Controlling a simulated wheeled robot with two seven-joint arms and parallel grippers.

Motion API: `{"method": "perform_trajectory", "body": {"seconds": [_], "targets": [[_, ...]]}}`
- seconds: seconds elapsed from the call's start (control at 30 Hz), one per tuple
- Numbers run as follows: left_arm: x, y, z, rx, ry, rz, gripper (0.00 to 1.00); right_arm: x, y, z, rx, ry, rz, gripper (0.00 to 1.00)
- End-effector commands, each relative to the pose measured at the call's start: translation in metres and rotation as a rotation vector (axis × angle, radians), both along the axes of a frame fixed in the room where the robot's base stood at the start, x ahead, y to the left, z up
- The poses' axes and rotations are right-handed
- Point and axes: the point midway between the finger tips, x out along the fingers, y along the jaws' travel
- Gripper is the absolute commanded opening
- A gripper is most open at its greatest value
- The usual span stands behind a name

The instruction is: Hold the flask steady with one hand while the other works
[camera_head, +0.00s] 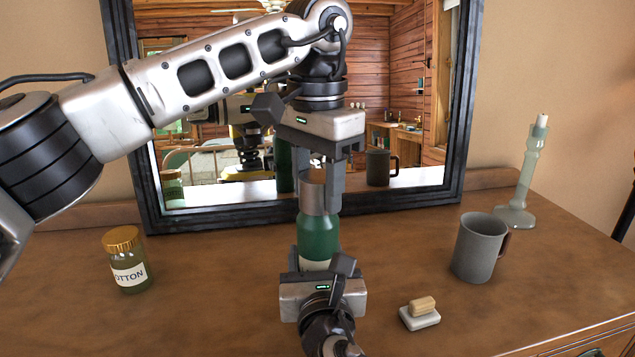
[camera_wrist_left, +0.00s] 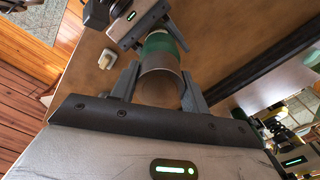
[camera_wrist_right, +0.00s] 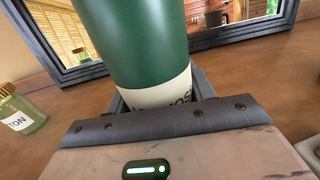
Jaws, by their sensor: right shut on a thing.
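The green flask (camera_head: 318,237) stands upright on the wooden dresser top in front of the mirror, with a metallic cup-like cap (camera_head: 313,192) at its top. My right gripper (camera_head: 318,268) is shut around the flask's lower part, at its pale lettered band (camera_wrist_right: 165,98). My left gripper (camera_head: 320,190) is above it, pointing down, with its fingers on either side of the cap. In the left wrist view the cap (camera_wrist_left: 160,88) sits between the spread fingers; whether either finger touches it is unclear.
A cotton jar (camera_head: 128,265) stands at left on the dresser (camera_head: 215,290). A grey mug (camera_head: 478,248), a soap on a white dish (camera_head: 419,318) and a glass candlestick (camera_head: 525,175) are at right. The framed mirror (camera_head: 455,150) rises close behind the flask.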

Motion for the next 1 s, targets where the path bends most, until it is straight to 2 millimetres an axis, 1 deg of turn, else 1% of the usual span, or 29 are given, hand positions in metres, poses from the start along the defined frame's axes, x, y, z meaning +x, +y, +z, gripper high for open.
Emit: {"method": "perform_trajectory", "body": {"seconds": [0.03,0.07,0.37,0.6,0.7,0.8,1.0], "targets": [[0.000,0.000,0.001,-0.001,-0.001,0.000,0.59,0.000,0.000,-0.001,-0.001,0.003,0.000,0.00],[0.000,0.000,0.001,-0.001,-0.001,0.000,0.67,0.000,0.000,-0.001,-0.001,0.003,0.000,0.00],[0.000,0.000,0.002,-0.001,-0.001,0.002,0.67,0.000,0.000,-0.001,-0.001,0.003,0.000,0.00],[0.000,-0.001,0.032,-0.002,-0.002,0.002,0.67,0.000,0.000,-0.002,-0.001,0.003,0.000,0.00],[0.000,-0.001,0.042,-0.002,-0.001,0.003,0.67,0.000,0.000,-0.002,-0.001,0.003,0.000,0.00],[0.000,0.000,0.045,-0.001,0.000,0.004,0.67,0.000,0.000,-0.001,-0.001,0.003,0.000,0.00],[0.000,0.000,0.045,0.000,0.000,0.004,0.67,0.000,0.000,-0.001,-0.001,0.003,0.000,0.00]]}}
